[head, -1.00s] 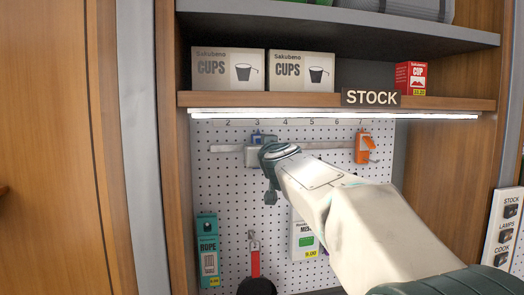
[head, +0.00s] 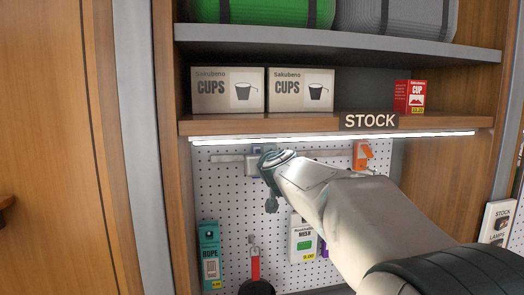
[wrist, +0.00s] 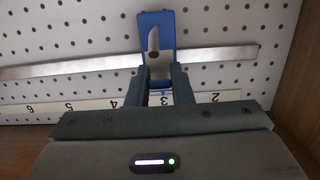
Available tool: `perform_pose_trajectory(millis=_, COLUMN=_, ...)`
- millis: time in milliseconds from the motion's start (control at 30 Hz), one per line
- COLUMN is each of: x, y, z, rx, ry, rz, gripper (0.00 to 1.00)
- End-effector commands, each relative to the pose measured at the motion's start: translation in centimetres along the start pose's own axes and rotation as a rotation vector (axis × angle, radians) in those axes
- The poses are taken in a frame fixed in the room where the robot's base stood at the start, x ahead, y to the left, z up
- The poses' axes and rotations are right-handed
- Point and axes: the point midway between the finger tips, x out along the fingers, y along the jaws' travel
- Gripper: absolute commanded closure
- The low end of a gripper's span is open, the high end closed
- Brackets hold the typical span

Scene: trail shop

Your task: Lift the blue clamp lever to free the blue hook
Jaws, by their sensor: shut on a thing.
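The blue clamp sits on the metal rail (head: 225,157) of the pegboard. In the head view its blue part (head: 257,148) shows just above my gripper, which hides much of it. In the wrist view a blue piece with a pale grey tongue (wrist: 154,40) stands beyond my fingers, across the rail (wrist: 90,66). My gripper (wrist: 161,80) is shut on the blue clamp lever (wrist: 158,86), which shows between the fingers. The exact lever angle and the hook's seating are hard to tell.
An orange clamp (head: 362,155) sits further right on the same rail. The lit STOCK shelf (head: 230,124) is close above my gripper. Below hang a teal rope pack (head: 209,250), a red-handled item (head: 255,266) and a white mesh pack (head: 303,240).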

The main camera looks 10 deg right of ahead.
Motion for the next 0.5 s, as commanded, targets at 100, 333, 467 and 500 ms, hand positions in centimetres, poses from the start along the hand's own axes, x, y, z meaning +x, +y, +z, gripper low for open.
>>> perform_pose_trajectory(millis=100, x=-0.09, y=0.01, z=-0.17, rx=0.0, ry=-0.003, rz=0.0, gripper=1.0)
perform_pose_trajectory(millis=333, x=-0.08, y=0.02, z=-0.08, rx=0.0, ry=-0.003, rz=0.001, gripper=1.0)
perform_pose_trajectory(millis=467, x=-0.07, y=0.01, z=-0.08, rx=0.0, ry=-0.003, rz=0.001, gripper=0.58)
perform_pose_trajectory(millis=500, x=-0.07, y=0.02, z=-0.07, rx=0.0, ry=-0.003, rz=0.001, gripper=0.58)
